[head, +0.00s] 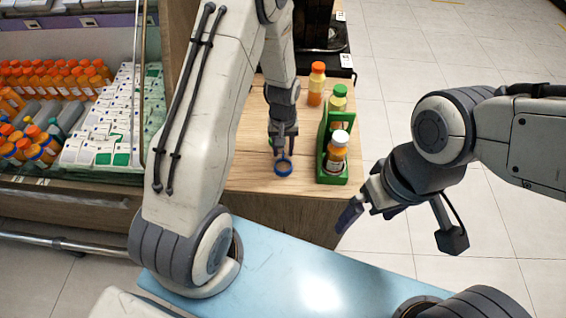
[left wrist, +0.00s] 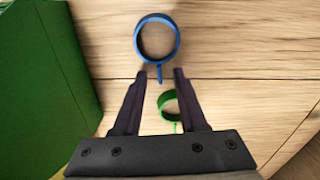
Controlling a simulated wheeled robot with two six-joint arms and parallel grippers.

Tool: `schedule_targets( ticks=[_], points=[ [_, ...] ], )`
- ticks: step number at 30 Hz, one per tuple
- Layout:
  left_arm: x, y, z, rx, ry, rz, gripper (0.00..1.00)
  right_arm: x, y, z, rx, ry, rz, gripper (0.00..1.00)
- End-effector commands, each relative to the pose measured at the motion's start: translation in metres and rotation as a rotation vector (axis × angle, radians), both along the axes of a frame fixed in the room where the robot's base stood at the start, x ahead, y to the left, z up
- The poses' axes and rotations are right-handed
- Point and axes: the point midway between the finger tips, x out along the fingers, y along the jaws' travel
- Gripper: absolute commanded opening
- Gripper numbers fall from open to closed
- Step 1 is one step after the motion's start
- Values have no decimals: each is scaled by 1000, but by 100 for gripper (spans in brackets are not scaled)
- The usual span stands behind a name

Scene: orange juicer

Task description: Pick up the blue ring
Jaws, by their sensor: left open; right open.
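The blue ring (head: 283,174) lies on the wooden counter near its front edge. In the left wrist view the blue ring (left wrist: 177,42) has a short tab pointing at my left gripper (left wrist: 159,76), whose open fingers lie on either side of the tab's end. Nothing is held between them. In the head view my left gripper (head: 283,153) hangs just above and behind the ring. A green ring (left wrist: 163,97) shows between the fingers, closer to the palm. My right gripper (head: 351,212) is off to the right over the floor, open and away from the ring.
A green rack (head: 322,160) with a white-capped bottle (head: 336,155) stands right of the ring; it also fills the left wrist view's left side (left wrist: 45,85). Green-capped (head: 338,100) and orange-capped bottles (head: 316,85) are behind. A blue surface (head: 300,270) lies in front.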

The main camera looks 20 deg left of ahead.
Motion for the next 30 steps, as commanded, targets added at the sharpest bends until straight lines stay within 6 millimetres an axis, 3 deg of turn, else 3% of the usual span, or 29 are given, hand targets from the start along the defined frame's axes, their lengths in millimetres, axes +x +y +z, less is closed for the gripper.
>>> schedule_targets(
  ticks=[10, 13, 14, 25, 30],
  points=[
    [0, 0, -9, 0, -1, -1, 41, 0, 0, 0, 0, 0, 0, 99],
    [0, 0, -9, 0, -1, -1, 3, 0, 0, 0, 0, 0, 0, 99],
    [0, 0, -9, 0, -1, -1, 0, 0, 0, 0, 0, 0, 0, 99],
    [0, 0, -7, 1, -2, -1, 0, 0, 0, 0, 0, 0, 0, 99],
    [1, 0, 16, 1, -4, -1, 0, 0, 0, 0, 0, 0, 0, 99]
  ],
)
